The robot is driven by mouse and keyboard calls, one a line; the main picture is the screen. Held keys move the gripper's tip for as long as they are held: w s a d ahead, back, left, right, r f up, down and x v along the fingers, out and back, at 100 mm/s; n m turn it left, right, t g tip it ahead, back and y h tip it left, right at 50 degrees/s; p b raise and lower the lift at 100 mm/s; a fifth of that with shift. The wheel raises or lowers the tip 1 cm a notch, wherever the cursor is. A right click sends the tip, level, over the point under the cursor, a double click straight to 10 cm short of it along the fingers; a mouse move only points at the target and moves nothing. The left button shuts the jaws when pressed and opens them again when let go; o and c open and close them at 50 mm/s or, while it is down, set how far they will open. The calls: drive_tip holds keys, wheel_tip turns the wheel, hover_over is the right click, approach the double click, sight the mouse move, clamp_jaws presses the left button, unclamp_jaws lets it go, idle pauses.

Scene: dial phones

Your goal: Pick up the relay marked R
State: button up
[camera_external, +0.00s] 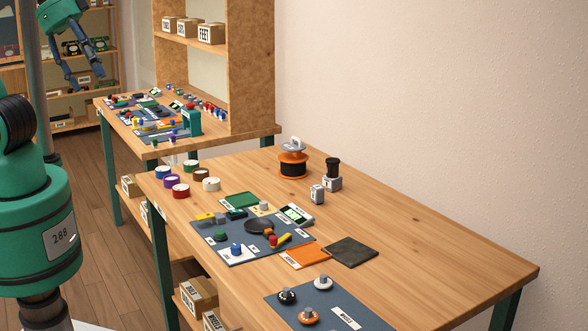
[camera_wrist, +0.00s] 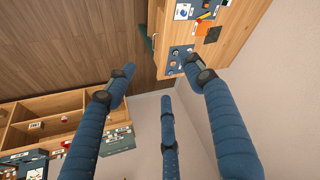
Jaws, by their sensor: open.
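I cannot make out a relay marked R for sure. Two small grey-white blocks stand on the near workbench: one block (camera_external: 317,194) with dark marks too small to read, and another block (camera_external: 332,183) close to a black cylinder. Small parts also lie on the blue-grey mat (camera_external: 238,256), their labels unreadable. My gripper (camera_external: 86,66) is high at the upper left, far from the near bench. In the wrist view, my gripper (camera_wrist: 160,76) has its blue fingers spread, with nothing between them.
The near wooden bench (camera_external: 430,250) is clear on its right side. A black-and-orange spool (camera_external: 293,160) stands near the wall. Several coloured round tins (camera_external: 180,190) sit at the left edge. A second bench (camera_external: 120,112) with a tall shelf stands behind.

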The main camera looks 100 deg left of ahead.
drive_tip(key=w+a+r+n+g+p, duration=0.15)
drive_tip(key=w+a, duration=0.45)
drive_tip(key=w, duration=0.6)
drive_tip(key=w+a+r+n+g+p, duration=0.1)
drive_tip(key=w+a+n, duration=0.1)
drive_tip(key=w+a, duration=0.75)
drive_tip(key=n+g+p, duration=0.3)
drive_tip(key=n, duration=0.2)
hover_over(318, 186)
wheel_tip(318, 186, down, 36)
drive_tip(key=shift+f, duration=4.25)
